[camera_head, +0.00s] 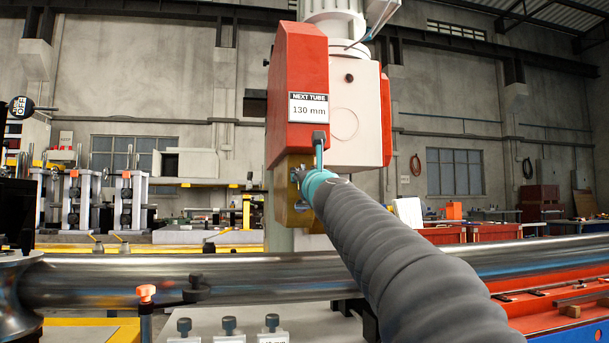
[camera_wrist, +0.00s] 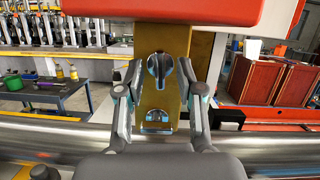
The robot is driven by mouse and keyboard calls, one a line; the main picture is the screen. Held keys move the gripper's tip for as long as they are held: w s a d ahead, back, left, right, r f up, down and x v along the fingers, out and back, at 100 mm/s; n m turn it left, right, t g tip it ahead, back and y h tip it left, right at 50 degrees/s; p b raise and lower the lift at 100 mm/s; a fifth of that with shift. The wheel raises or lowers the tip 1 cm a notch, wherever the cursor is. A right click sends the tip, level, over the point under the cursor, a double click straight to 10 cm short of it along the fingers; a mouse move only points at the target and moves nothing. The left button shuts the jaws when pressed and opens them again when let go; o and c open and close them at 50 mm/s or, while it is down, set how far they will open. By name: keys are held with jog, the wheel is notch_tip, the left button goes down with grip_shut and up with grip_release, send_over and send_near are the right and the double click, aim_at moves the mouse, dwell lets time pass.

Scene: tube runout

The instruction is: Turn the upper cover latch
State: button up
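The upper cover latch (camera_wrist: 160,70) is a dark, rounded handle on a brass-coloured plate (camera_wrist: 175,42), seen in the wrist view. Its handle looks roughly upright. A lower latch (camera_wrist: 157,116) sits below it on the same plate, with its handle looking more level. My gripper (camera_wrist: 159,80) is open, with one finger on each side of the upper latch. Gaps show between the fingers and the handle; I cannot tell the remaining depth. In the head view my gripper (camera_head: 308,180) is at the brass block (camera_head: 283,206), and my arm hides part of it and both latches.
A red and white machine head (camera_head: 297,75) with a "NEXT TUBE 130 mm" label stands above the brass block. A long steel tube (camera_head: 200,278) runs across below. An orange-topped post (camera_head: 146,293) and several dark knobs (camera_head: 228,325) stand in front.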

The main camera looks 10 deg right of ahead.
jog(key=shift+s+b, duration=0.3)
jog(key=shift+s, duration=2.65)
jog(key=v, duration=1.2)
jog(key=s+a+f+n+g+y, duration=0.1)
jog(key=a+f+n+g+y, duration=0.15)
jog(key=f+n, duration=0.55)
jog(key=s+a+f+n+g+y, duration=0.2)
jog(key=a+f+n+g, duration=0.15)
jog(key=f+n, duration=0.45)
jog(key=s+a+f+n+g+y, duration=0.1)
jog(key=a+f+n+g+y, duration=0.2)
jog(key=f+n, duration=0.55)
jog(key=s+d+f+n+g+h, duration=0.3)
jog(key=s+f, duration=0.6)
jog(key=f, duration=0.3)
jog(key=s+d+f+n+g+h, duration=0.3)
jog(key=s+d+f+n+h, duration=0.2)
jog(key=s+f, duration=0.5)
notch_tip(320, 180, down, 3)
jog(key=shift+d+r+n+g, duration=0.15)
jog(key=shift+n+g, duration=0.25)
jog(key=shift+n, duration=0.55)
